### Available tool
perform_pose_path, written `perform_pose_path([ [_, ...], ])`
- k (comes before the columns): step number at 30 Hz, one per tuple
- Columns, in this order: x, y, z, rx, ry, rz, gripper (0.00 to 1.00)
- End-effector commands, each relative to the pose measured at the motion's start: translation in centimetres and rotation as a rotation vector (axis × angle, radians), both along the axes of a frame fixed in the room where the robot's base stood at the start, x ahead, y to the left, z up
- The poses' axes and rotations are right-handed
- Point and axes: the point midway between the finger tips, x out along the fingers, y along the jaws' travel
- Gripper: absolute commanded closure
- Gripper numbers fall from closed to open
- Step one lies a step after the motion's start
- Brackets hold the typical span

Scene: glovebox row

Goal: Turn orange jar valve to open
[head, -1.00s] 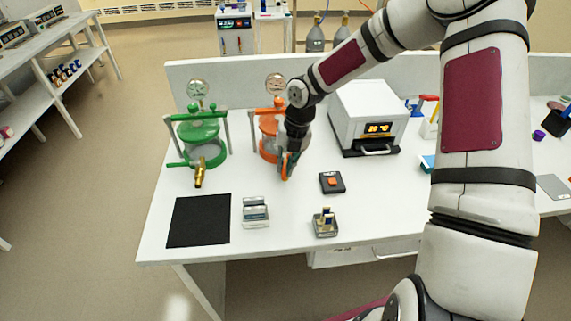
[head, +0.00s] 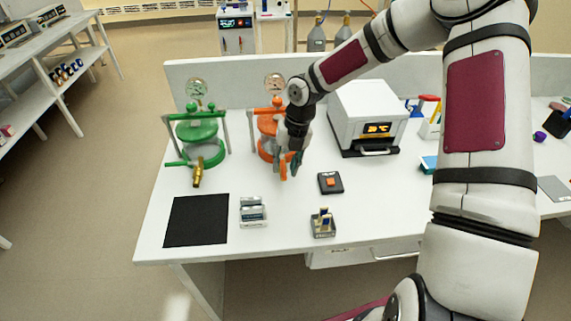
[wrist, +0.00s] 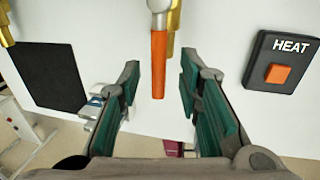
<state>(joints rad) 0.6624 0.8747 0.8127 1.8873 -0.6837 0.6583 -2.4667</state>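The orange jar (head: 265,135) stands on the bench with a round gauge (head: 275,84) above it, partly hidden behind my gripper and wrist. Its valve shows in the wrist view as an orange lever handle (wrist: 158,62) on a brass fitting (wrist: 174,22). My gripper (wrist: 158,88) is open, its two green-padded fingers on either side of the orange handle with a gap on both sides. In the head view my gripper (head: 290,163) points down at the front of the orange jar.
A green jar (head: 202,145) with a brass outlet stands to the left. A black mat (head: 197,221), a small grey block rack (head: 253,211), a HEAT button box (head: 331,183) and a small holder (head: 322,223) lie in front. A white oven (head: 367,113) stands right.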

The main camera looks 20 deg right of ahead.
Motion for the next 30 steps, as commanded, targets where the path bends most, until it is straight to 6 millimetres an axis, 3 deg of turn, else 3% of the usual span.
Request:
perform_pose_path([
  [6,0.0,0.0,0.1,0.0,0.0,-0.001,0.68],
  [10,0.0,-0.3,1.3,0.0,-0.001,-0.003,0.68],
  [24,-0.3,-2.0,9.9,0.0,-0.002,-0.004,0.68],
  [30,-0.4,-2.3,11.5,0.0,0.0,-0.001,0.68],
])
